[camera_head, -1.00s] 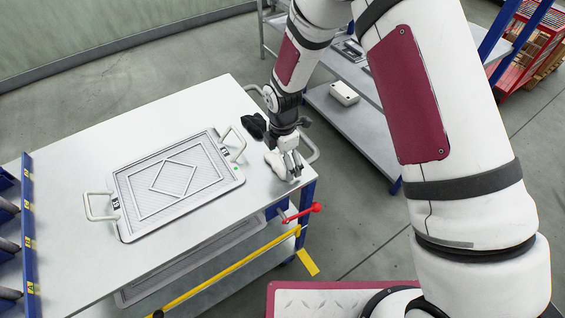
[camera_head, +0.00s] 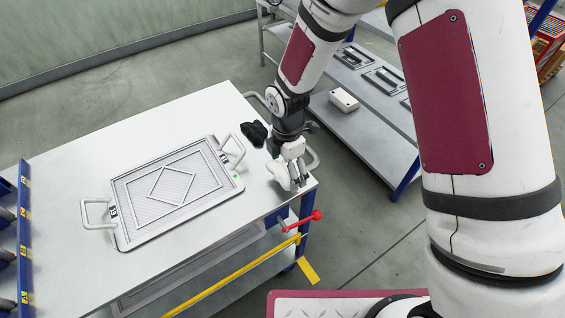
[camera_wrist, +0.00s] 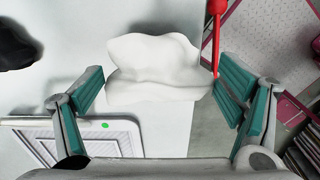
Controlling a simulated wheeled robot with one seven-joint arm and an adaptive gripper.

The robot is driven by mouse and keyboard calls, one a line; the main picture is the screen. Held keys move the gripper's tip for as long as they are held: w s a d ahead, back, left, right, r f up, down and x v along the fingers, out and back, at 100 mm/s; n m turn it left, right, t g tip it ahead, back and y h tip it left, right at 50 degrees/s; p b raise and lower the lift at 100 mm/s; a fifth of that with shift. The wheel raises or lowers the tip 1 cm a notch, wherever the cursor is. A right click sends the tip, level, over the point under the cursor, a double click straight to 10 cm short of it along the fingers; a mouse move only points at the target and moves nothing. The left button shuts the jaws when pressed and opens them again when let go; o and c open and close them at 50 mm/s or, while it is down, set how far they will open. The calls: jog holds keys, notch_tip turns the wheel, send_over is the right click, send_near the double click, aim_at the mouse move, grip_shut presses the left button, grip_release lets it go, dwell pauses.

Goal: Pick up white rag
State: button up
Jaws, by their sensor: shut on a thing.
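The white rag (camera_head: 279,173) is at the right end of the white worktable (camera_head: 95,165), near its corner. My gripper (camera_head: 297,180) is around the rag, pointing down at the tabletop. In the wrist view the bulky, folded rag (camera_wrist: 155,65) fills the space between the two teal-padded fingers (camera_wrist: 160,88). The fingers stand wide apart, shut on the rag. Whether the rag still touches the tabletop is hard to tell.
A grey tray (camera_head: 128,235) with white handles lies left of the gripper. A dark crumpled cloth (camera_head: 254,133) is just behind the rag. A red-handled lever (camera_head: 306,221) projects at the table's front corner. A shelf (camera_head: 385,130) stands behind.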

jog(key=s+d+r, duration=0.1)
jog(key=s+d, duration=0.3)
jog(key=s, duration=0.8)
jog(key=shift+d+r, duration=0.1)
